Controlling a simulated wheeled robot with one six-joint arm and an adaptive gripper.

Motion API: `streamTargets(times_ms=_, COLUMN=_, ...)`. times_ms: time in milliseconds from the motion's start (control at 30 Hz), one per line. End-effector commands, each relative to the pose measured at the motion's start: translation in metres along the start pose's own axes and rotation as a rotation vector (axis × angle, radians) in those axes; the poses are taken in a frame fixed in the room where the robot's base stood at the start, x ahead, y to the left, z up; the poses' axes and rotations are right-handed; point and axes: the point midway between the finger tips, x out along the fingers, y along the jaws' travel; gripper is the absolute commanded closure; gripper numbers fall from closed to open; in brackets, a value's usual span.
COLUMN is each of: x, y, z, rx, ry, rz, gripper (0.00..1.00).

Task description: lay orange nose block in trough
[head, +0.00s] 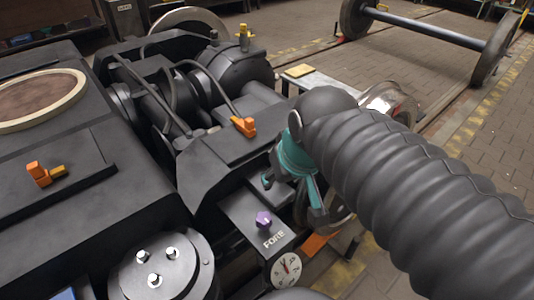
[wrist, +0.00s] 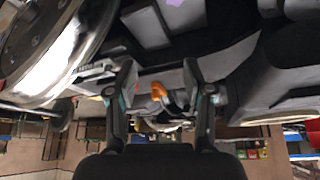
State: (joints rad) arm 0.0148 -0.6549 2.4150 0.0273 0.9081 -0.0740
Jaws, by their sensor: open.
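A small orange block (head: 244,126) with a protruding end lies on the dark flat top of the bogie frame, left of my gripper. A second orange block (head: 39,174), with a yellow piece beside it, sits on the plate at the far left. I cannot tell for sure which is the nose block. My gripper (head: 293,199), teal and grey, points down beside the frame's right edge. In the wrist view my gripper (wrist: 158,66) is open and empty. A small orange thing (wrist: 158,90) shows between the fingers, well beyond them. I cannot make out the trough for certain.
A purple knob (head: 263,221) and a round gauge (head: 286,270) are on the bogie near my gripper. A flat orange piece (head: 318,243) is low beneath it. A yellow block (head: 299,70) lies on a light bench. A wheelset (head: 430,25) stands at the back right.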

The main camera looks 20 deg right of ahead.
Motion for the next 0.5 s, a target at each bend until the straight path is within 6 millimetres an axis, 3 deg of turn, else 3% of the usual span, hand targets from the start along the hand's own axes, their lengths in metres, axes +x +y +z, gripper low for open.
streamTargets(times_ms=100, x=0.000, y=-0.001, z=0.021, rx=0.026, ry=0.013, rz=0.009, gripper=0.49)
streamTargets(times_ms=200, x=0.001, y=-0.001, z=0.030, rx=0.038, ry=0.017, rz=0.014, gripper=0.49)
streamTargets(times_ms=500, x=0.002, y=-0.001, z=0.034, rx=0.045, ry=0.017, rz=0.016, gripper=0.49)
